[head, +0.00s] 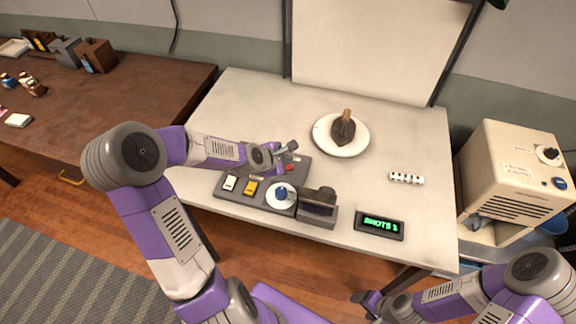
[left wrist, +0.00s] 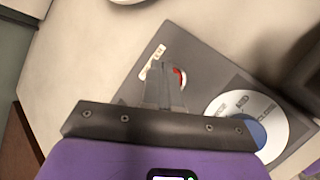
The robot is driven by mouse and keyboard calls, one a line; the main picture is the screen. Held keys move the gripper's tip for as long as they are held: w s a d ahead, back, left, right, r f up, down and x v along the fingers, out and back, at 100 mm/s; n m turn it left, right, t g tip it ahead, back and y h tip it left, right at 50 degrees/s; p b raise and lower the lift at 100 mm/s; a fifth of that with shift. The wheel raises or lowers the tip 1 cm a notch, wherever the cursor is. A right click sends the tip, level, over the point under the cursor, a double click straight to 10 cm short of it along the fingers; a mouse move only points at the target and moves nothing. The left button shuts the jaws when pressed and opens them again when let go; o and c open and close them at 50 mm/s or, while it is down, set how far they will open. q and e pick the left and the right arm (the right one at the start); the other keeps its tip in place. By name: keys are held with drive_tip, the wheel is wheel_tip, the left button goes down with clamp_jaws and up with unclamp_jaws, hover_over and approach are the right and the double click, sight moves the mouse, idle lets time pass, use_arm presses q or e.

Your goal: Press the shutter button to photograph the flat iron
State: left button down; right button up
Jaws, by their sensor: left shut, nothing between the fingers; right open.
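The flat iron (head: 343,129) is dark with a brown handle and stands on a round white plate (head: 322,142) before a white backdrop. A grey control panel (head: 236,197) on the table holds a red button (head: 290,168), white and yellow switches and a blue knob on a white dial (head: 281,195). My left gripper (head: 290,150) is shut and empty over the panel's back right part. In the left wrist view its fingertips (left wrist: 163,68) partly cover the red button (left wrist: 180,78); contact cannot be told. My right gripper (head: 362,299) is low in front of the table, empty.
A dark camera-like box (head: 319,206) stands at the panel's right end. A display (head: 379,224) reads "SHOTS 1". A beige machine (head: 514,178) stands right of the table; a brown desk (head: 130,95) is at left.

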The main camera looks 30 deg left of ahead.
use_arm(q)
drive_tip(key=shift+f, duration=0.1)
idle(0.7)
drive_tip(key=shift+f, duration=0.35)
drive_tip(key=shift+f+b, duration=0.45)
idle(0.6)
drive_tip(key=shift+r, duration=0.1)
drive_tip(key=shift+r+p, duration=0.75)
drive_tip(key=shift+p, duration=0.1)
wheel_tip(320, 180, up, 5)
drive_tip(key=p, duration=0.4)
drive_tip(key=shift+p, duration=0.3)
idle(0.5)
